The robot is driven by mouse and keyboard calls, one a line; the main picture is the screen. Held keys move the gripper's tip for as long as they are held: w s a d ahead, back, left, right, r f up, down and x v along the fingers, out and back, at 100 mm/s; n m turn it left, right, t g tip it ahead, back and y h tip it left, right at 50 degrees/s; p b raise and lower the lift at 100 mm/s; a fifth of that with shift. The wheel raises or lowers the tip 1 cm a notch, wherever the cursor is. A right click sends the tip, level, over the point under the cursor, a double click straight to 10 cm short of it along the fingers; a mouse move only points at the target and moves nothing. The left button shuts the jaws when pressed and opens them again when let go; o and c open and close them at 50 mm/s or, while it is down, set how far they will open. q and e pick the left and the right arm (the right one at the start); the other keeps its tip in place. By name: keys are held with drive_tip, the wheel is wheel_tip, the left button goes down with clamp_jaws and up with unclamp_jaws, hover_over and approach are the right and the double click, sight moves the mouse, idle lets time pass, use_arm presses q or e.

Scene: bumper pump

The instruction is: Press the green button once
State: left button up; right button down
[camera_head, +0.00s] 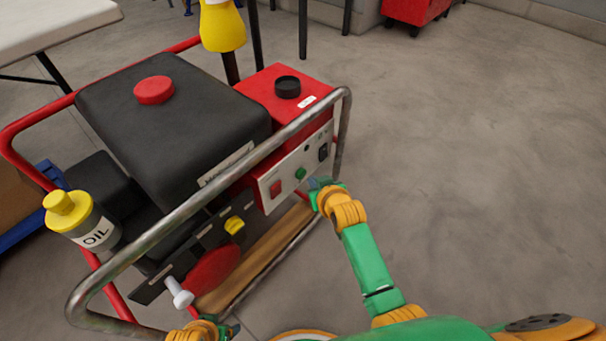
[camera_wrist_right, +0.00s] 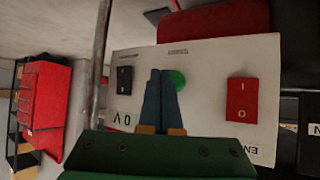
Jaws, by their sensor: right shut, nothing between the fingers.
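The green button (camera_head: 300,173) is on the white control panel (camera_head: 288,182) of the pump machine. It also shows in the right wrist view (camera_wrist_right: 178,79), partly covered by my fingertips. My right gripper (camera_head: 315,184) is close in front of the panel, just to the right of the button in the head view. Its fingers (camera_wrist_right: 160,75) are shut and empty, pointing at the panel beside the button. I cannot tell if they touch it. My left gripper (camera_head: 229,331) is at the bottom edge of the head view, only partly visible.
A red rocker switch (camera_wrist_right: 241,99) and a black switch (camera_wrist_right: 124,79) flank the button. A metal bar frame (camera_head: 215,181) runs around the machine, near my right gripper. A yellow-capped oil bottle (camera_head: 90,218) is at left. The floor (camera_head: 480,170) at right is clear.

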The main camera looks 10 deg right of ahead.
drive_tip(key=shift+w+a, duration=0.3)
drive_tip(key=shift+w+a, duration=0.25)
drive_tip(key=shift+w, duration=0.15)
idle(0.8)
drive_tip(key=shift+r, duration=0.1)
drive_tip(key=shift+s+d+p, duration=0.5)
drive_tip(key=shift+s+p, duration=0.2)
drive_tip(key=shift+p, duration=0.05)
